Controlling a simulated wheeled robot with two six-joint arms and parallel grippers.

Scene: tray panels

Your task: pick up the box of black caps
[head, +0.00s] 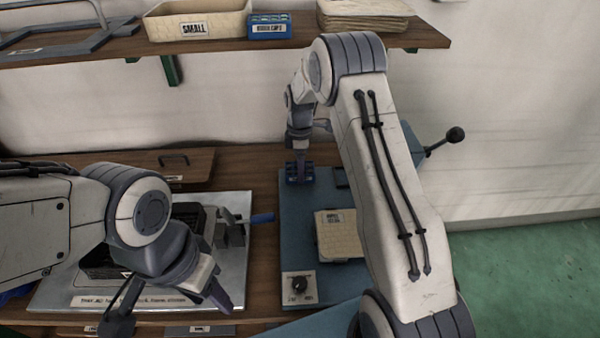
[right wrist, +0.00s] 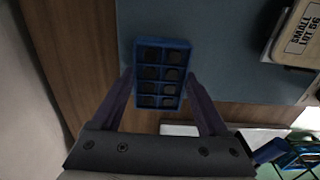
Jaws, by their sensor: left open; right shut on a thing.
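A small blue box of black caps (head: 299,178) is at the far left corner of the blue-grey panel (head: 296,228). My right gripper (head: 299,163) points down and is shut on the box, one finger on each side. It also shows in the right wrist view (right wrist: 161,88). I cannot tell whether the box touches the panel. My left gripper (head: 207,288) is open and empty over the front of the metal tray panel.
A cream box (head: 340,234) and a knob plate (head: 299,288) sit on the blue-grey panel. A shelf (head: 100,50) with boxes overhangs the back.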

